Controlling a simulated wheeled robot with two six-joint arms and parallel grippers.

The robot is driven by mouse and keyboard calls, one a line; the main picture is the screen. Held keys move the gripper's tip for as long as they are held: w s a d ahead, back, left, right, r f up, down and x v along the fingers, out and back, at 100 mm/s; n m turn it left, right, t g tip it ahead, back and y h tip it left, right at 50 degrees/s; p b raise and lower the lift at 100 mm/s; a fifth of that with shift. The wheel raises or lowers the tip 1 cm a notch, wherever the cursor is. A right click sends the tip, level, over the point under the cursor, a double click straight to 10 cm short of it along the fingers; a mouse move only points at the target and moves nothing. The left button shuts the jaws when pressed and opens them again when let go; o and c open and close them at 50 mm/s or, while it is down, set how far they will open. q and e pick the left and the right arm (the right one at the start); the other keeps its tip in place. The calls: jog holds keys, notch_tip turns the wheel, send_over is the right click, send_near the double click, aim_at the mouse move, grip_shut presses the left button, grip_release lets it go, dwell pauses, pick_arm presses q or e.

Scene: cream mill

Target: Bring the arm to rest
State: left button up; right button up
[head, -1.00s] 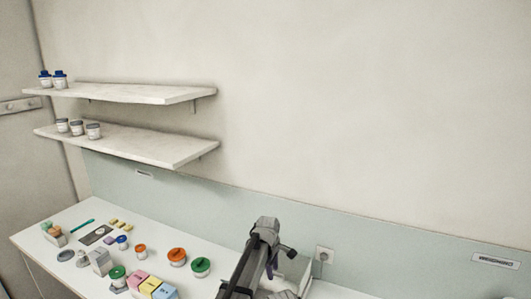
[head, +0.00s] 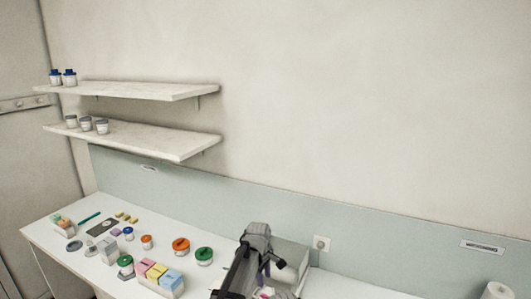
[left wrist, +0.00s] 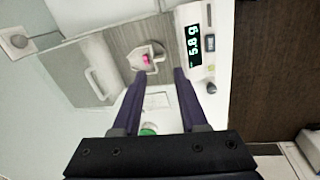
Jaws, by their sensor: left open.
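My left gripper shows in the left wrist view (left wrist: 161,75), its two dark fingers apart with nothing between them. Below it there is a balance whose display (left wrist: 194,45) reads 5.8 g. A small weighing dish (left wrist: 146,58) with something pink in it lies just beyond the fingertips, apart from them. My right gripper is in neither view.
Orange-lidded (head: 181,246) and green-lidded jars (head: 204,256), coloured blocks (head: 156,272) and small items stand on the white bench (head: 60,247) at left. Two shelves (head: 130,91) hold small jars. A white roll (head: 497,291) is at bottom right. A wall socket (head: 321,243) sits behind the unit.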

pick_arm(q)
jog(key=s+a+m+g, duration=0.1)
jog(key=s+a+m, duration=0.6)
jog(key=s, duration=0.6)
jog(key=s+a+m, duration=0.5)
jog(key=s+a, duration=0.5)
jog(key=s, duration=0.2)
jog(key=s+d+f+m+b, duration=0.1)
jog(key=d+f+b, duration=0.2)
jog(key=f+b, duration=0.4)
jog(key=s+d+f+m+y+b, duration=0.1)
jog(key=d+f+b, duration=0.3)
jog(key=f+b, duration=0.4)
jog(key=s+d+f+m+g+y+b, duration=0.1)
jog(key=s+d+f+b, duration=0.2)
jog(key=f+b, duration=0.4)
jog(key=shift+d+f, duration=0.25)
jog(key=shift+d, duration=0.5)
